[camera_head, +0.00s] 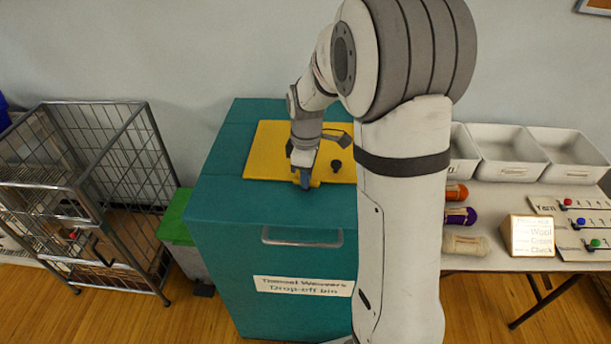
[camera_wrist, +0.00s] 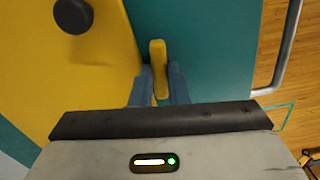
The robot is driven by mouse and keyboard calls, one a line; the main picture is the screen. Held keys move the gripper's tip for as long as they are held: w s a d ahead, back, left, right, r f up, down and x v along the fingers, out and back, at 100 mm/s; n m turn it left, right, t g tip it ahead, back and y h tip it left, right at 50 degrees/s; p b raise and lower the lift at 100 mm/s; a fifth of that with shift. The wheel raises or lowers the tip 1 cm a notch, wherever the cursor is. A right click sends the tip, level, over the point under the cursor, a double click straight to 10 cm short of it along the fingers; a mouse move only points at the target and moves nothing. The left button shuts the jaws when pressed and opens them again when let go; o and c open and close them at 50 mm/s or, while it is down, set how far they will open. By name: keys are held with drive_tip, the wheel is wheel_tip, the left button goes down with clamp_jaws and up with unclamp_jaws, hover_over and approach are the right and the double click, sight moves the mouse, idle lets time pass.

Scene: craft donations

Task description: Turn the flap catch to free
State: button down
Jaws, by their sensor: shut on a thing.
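The teal drop-off bin (camera_head: 280,222) has a yellow flap (camera_head: 265,150) on its top, lying flat. A dark round knob (camera_head: 336,166) stands on the flap; it also shows in the wrist view (camera_wrist: 73,15). The flap catch is a small yellow bar (camera_wrist: 158,62) at the flap's front edge, reaching over the teal top in the wrist view. My gripper (camera_head: 304,184) points down at that edge. In the wrist view my gripper (camera_wrist: 159,88) has its blue-grey fingers on both sides of the catch, shut on it. The catch's near end is partly hidden between the fingers.
A metal handle (camera_head: 302,237) crosses the bin's front above a label. A wire cage cart (camera_head: 90,185) and a green-lidded box (camera_head: 176,225) stand at left. At right, a table holds white trays (camera_head: 508,155), yarn rolls (camera_head: 461,216) and a sign (camera_head: 530,236).

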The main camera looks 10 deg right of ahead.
drive_tip(key=shift+r+n, duration=0.1)
drive_tip(key=shift+n, duration=0.6)
drive_tip(key=c, duration=1.4)
unclamp_jaws()
wheel_tip(320, 180, up, 8)
drive_tip(key=shift+f, duration=0.15)
